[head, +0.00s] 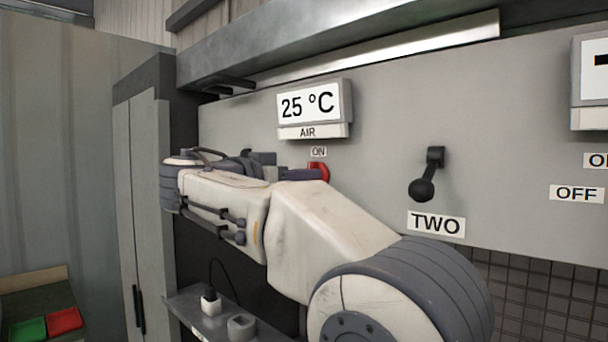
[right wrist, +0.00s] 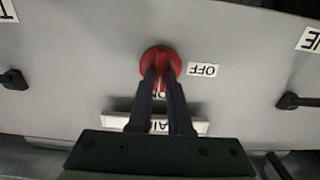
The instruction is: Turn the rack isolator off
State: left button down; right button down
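The red rotary isolator switch (right wrist: 160,60) is on the grey panel. In the right wrist view, which shows the panel upside down, its handle lies toward the partly covered ON label (right wrist: 160,95). The OFF label (right wrist: 203,70) is beside the switch. In the head view the red switch (head: 319,170) shows just under its ON label (head: 318,152), partly behind my right arm. My right gripper (right wrist: 161,77) has its two dark fingers close together on either side of the red handle, with a narrow gap filled by it. My left gripper is not in view.
A 25 °C display (head: 312,107) labelled AIR juts out above the switch. A black lever (head: 425,183) above the TWO label is to the right. A shelf (head: 195,305) with a plug is below, and a tall grey cabinet (head: 143,210) stands left.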

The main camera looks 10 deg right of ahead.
dwell(0.3)
jog(key=n, duration=1.7)
jog(key=shift+w+a+f+n+p, duration=0.2)
jog(key=shift+w+n+p, duration=0.05)
jog(key=shift+n+p, duration=0.15)
dwell(0.4)
jog(key=c, duration=0.8)
grip_release()
jog(key=shift+c, duration=0.2)
jog(key=shift+f, duration=0.1)
